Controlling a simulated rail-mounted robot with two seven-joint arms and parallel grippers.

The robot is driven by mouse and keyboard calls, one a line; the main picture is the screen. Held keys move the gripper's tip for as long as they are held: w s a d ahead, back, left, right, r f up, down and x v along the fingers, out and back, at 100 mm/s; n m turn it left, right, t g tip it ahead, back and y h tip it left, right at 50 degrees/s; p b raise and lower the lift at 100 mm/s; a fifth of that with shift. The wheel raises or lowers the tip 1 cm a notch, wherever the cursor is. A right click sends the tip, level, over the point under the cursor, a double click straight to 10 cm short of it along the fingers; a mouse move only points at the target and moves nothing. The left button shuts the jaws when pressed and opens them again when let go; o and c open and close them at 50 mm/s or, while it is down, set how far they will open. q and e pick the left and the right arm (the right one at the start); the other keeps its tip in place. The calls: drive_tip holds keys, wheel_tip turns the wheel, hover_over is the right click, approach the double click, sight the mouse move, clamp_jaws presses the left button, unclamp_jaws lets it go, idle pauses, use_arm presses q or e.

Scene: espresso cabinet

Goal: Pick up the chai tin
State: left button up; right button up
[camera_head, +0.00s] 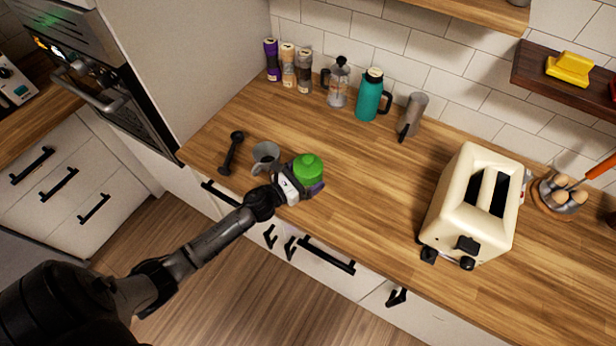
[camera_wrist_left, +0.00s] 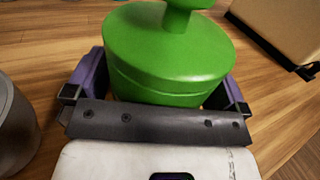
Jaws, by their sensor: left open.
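A round green tin (camera_head: 308,167) with a knobbed lid, which I take to be the chai tin, stands on the wooden counter near its front edge; no label is readable. It also fills the upper middle of the left wrist view (camera_wrist_left: 168,55). My left gripper (camera_head: 314,187) is open at the tin. In the wrist view its purple fingers (camera_wrist_left: 165,85) stand on either side of the tin. Whether they touch it cannot be told. The tin's lower part is hidden by the gripper. My right gripper is not in view.
A grey metal cup (camera_head: 265,157) and a black tamper-like tool (camera_head: 231,153) are left of the tin. A cream toaster (camera_head: 473,205) stands to the right. Several jars, a press (camera_head: 338,83) and a teal flask (camera_head: 371,95) line the back. The counter between is clear.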

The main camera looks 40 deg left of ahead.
use_arm(q)
drive_tip(key=c, duration=0.9)
